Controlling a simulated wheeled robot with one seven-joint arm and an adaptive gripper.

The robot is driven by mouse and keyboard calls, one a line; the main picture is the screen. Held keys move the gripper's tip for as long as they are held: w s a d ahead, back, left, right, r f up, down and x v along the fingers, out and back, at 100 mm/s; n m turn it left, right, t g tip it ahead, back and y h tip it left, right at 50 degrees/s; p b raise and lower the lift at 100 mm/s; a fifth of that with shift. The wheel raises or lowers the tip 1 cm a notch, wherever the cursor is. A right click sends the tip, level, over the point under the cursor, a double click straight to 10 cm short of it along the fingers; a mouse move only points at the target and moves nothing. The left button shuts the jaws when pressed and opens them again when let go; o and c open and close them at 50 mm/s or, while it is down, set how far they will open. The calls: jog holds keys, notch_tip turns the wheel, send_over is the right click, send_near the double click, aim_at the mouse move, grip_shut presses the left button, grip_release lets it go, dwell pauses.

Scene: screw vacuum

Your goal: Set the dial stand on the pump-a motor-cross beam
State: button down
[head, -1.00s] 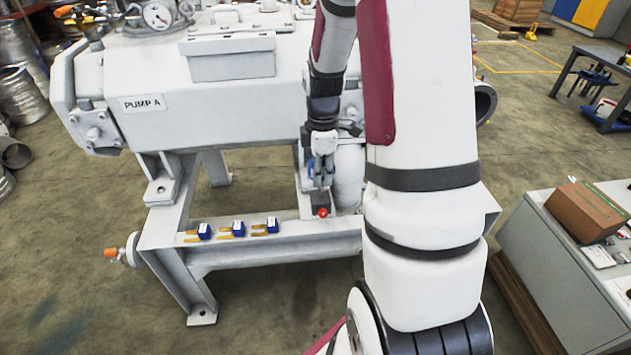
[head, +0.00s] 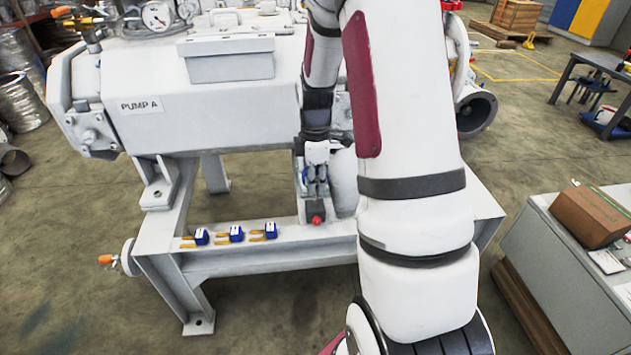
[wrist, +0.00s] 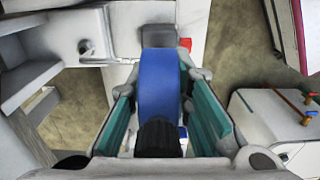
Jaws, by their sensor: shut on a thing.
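The dial stand shows in the wrist view as a blue block (wrist: 159,85) with a black knob below it and a grey base beyond. My gripper (wrist: 160,100) is shut on the blue block, with teal pads on both sides. In the head view my gripper (head: 316,184) points down at the frame below Pump A. The stand's dark base with a red knob (head: 317,219) is under it, at the white cross beam (head: 270,260). I cannot tell whether the base touches the beam. The dial face is hidden.
Several small blue blocks with yellow forks (head: 236,235) lie on the beam to the left. The pump body (head: 210,110) rises behind, and a white rounded part (head: 344,182) stands close right of my gripper. A bench with a brown box (head: 592,215) is at the right.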

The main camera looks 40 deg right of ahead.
jog(key=c, duration=1.5)
grip_release()
jog(key=shift+o, duration=0.2)
